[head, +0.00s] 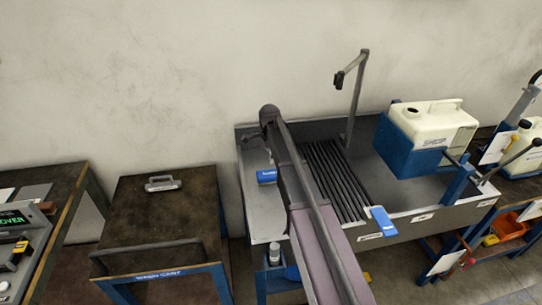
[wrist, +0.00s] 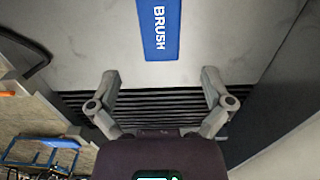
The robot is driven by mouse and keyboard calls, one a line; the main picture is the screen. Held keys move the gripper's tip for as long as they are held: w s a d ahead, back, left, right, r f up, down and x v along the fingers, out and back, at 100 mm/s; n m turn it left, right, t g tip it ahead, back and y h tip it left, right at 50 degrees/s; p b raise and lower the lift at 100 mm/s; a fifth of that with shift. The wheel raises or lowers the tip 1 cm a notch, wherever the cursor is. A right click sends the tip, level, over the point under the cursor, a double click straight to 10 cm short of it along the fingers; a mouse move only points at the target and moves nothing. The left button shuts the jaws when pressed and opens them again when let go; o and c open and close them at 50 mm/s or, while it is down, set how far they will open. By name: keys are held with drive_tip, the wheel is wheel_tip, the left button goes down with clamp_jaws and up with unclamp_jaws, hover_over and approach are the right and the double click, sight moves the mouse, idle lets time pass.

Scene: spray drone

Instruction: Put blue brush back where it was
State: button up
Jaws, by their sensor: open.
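A flat blue piece lettered BRUSH (wrist: 158,28) lies on pale metal in the wrist view, ahead of my gripper (wrist: 160,82). My gripper is open, its fingers spread and apart from the blue piece, with nothing between them. In the head view a blue piece with white lettering (head: 267,176) lies on the left part of the wash bench (head: 262,222), beside my arm. Another blue piece (head: 381,220) sits at the bench's front edge. I cannot tell whether either is a brush or a place label. My arm hides part of the bench.
Dark slats (head: 335,180) cover the bench's middle. A white jug (head: 435,122) in a blue holder stands at right, with a grey upright post (head: 356,100) behind the slats. At left, a dark-topped cart (head: 165,220) bears a grey handled item (head: 162,183).

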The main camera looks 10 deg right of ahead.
drive_tip(key=shift+s, duration=0.1)
idle(0.6)
drive_tip(key=s+n, duration=1.8)
drive_tip(key=s, duration=1.1)
drive_tip(key=shift+d, duration=0.3)
drive_tip(key=shift+c, duration=0.2)
